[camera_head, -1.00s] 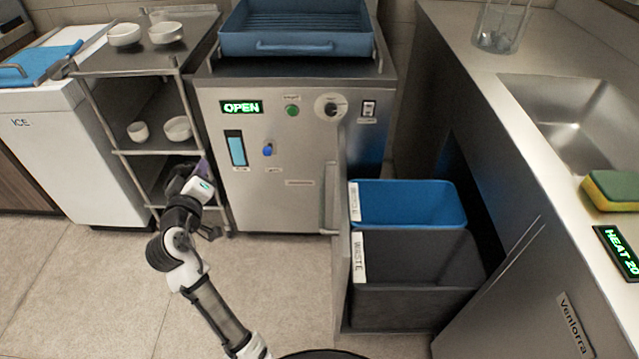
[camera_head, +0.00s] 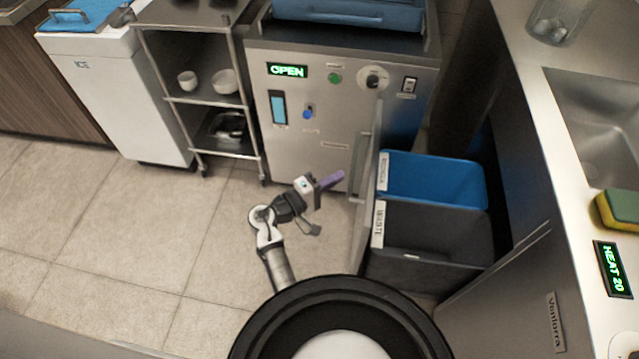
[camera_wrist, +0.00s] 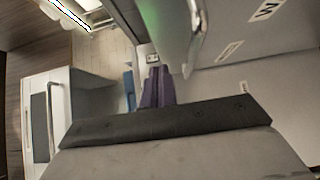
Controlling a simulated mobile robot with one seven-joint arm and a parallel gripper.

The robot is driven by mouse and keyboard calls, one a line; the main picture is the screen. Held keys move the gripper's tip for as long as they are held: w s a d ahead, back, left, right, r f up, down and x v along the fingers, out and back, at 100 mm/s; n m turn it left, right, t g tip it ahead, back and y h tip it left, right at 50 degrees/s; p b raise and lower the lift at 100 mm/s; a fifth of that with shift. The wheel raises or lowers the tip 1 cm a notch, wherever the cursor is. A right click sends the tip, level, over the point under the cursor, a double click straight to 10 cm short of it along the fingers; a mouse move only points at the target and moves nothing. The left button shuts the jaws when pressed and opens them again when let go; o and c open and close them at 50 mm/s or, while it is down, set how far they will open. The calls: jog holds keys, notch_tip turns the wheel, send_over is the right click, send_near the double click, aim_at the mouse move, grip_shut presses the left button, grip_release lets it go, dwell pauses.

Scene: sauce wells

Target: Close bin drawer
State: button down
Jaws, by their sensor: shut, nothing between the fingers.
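The bin drawer stands pulled out from under the sink counter in the head view. Its metal front panel (camera_head: 366,200) with a long bar handle (camera_head: 361,150) faces left. Inside are a blue recycle bin (camera_head: 440,180) and a dark grey waste bin (camera_head: 440,232). My gripper (camera_head: 338,178) has purple fingers, is shut and empty, and is to the left of the panel, close to the handle but seemingly apart from it. In the wrist view my gripper (camera_wrist: 157,88) points away, with labelled surfaces to its right that I cannot place surely.
A steel appliance (camera_head: 330,110) reading OPEN stands behind. The sink counter (camera_head: 560,150) bounds the right. The floor (camera_head: 130,235) at left is clear.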

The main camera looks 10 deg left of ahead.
aim_at(349, 186)
jog(key=d, duration=0.1)
jog(key=w+d+p, duration=0.1)
jog(key=d, duration=0.2)
jog(key=shift+w+r, duration=0.15)
jog(key=shift+w, duration=0.15)
jog(key=shift+d+p, duration=0.4)
jog(key=shift+d, duration=0.4)
jog(key=shift+d, duration=0.1)
jog(key=d+b, duration=0.2)
jog(key=d, duration=3.1)
jog(key=shift+s+d, duration=0.1)
jog(key=shift+d, duration=0.05)
